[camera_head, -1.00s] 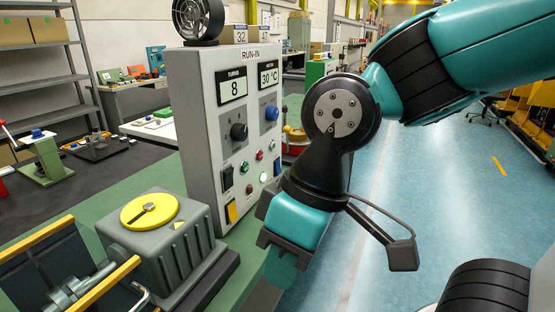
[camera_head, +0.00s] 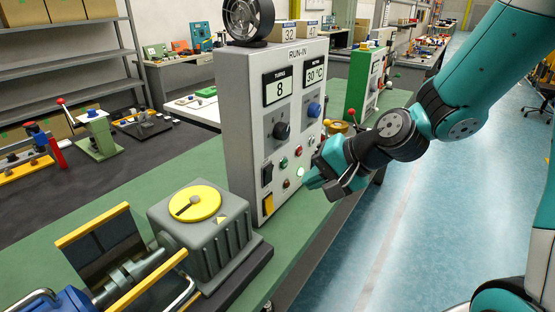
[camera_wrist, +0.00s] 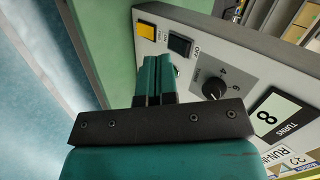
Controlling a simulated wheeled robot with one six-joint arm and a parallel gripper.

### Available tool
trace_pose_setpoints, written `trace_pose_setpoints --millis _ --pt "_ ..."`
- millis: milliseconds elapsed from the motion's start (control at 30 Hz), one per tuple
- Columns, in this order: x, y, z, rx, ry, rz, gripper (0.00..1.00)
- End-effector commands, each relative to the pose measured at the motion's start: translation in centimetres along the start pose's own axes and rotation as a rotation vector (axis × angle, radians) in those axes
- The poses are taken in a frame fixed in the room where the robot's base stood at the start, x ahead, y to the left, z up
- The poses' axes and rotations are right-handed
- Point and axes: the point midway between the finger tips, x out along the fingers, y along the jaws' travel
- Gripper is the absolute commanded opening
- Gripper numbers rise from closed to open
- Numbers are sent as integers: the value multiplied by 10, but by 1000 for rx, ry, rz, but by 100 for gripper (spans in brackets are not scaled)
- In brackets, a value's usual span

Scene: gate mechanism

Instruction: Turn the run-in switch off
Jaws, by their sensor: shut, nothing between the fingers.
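The grey RUN-IN panel (camera_head: 240,115) stands upright on the bench, with displays reading 8 turns and 30 °C. A black rocker switch (camera_head: 266,172) is low on its left side, above a yellow rocker (camera_head: 268,204). The wrist view shows the black rocker (camera_wrist: 180,46) with an OFF label beside it, and the yellow rocker (camera_wrist: 146,32). Which way the black rocker is tipped is hard to tell. A lamp (camera_head: 300,171) glows green. My gripper (camera_head: 308,182) is shut and empty, before the panel's lower right; its fingers (camera_wrist: 154,72) point toward the rockers, apparently apart from them.
A grey gearbox with a yellow dial (camera_head: 196,203) sits front left of the panel, beside a yellow-edged guard. A round fan (camera_head: 248,18) is on top of the panel. A green machine (camera_head: 368,80) stands behind. The aisle to the right is open.

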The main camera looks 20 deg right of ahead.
Motion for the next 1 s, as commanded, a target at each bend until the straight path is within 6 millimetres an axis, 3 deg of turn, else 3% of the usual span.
trace_pose_setpoints --millis 33,167,567,767,1000 --pt "-4 4 -18 96 49 -20 0" --pt "-5 13 -41 219 123 -61 0" --pt "-1 14 -44 230 130 -66 0" --pt "24 12 -45 228 124 -65 0" --pt "75 9 -52 227 125 -64 0"
